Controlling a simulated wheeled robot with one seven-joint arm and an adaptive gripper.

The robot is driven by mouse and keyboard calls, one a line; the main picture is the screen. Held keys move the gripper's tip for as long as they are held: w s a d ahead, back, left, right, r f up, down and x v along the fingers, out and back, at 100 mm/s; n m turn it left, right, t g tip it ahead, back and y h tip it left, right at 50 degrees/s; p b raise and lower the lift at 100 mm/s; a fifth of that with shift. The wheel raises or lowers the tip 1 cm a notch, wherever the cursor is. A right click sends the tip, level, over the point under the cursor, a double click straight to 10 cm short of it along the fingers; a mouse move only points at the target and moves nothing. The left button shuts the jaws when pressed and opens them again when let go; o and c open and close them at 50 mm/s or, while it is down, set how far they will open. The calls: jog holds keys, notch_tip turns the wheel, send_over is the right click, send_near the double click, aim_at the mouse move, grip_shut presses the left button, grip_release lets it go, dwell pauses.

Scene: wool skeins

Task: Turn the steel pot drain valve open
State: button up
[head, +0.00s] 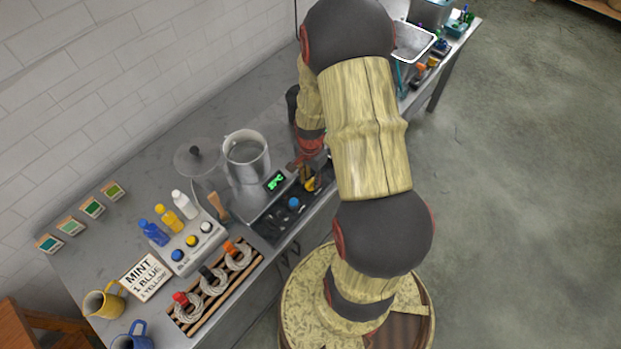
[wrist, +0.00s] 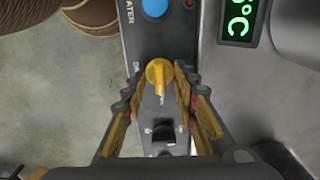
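The steel pot (head: 246,160) stands upright on the bench with grey liquid inside. Beside it is a dark panel with a yellow valve knob (wrist: 159,75), next to a partly hidden label beginning "DR". My gripper (wrist: 159,82) is open, one finger on each side of the knob, with a small gap visible on both sides. In the head view my gripper (head: 311,180) is at the panel's right end, and my arm hides part of it.
A blue button (wrist: 154,6) and a green lit display (wrist: 240,20) are close to the knob. A round lid (head: 196,158), dye bottles (head: 170,218) and a rack of skeins (head: 212,282) stand left of the pot. The floor at right is clear.

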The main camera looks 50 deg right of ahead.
aim_at(311, 181)
notch_tip(311, 181, up, 12)
dwell(0.6)
dwell(0.5)
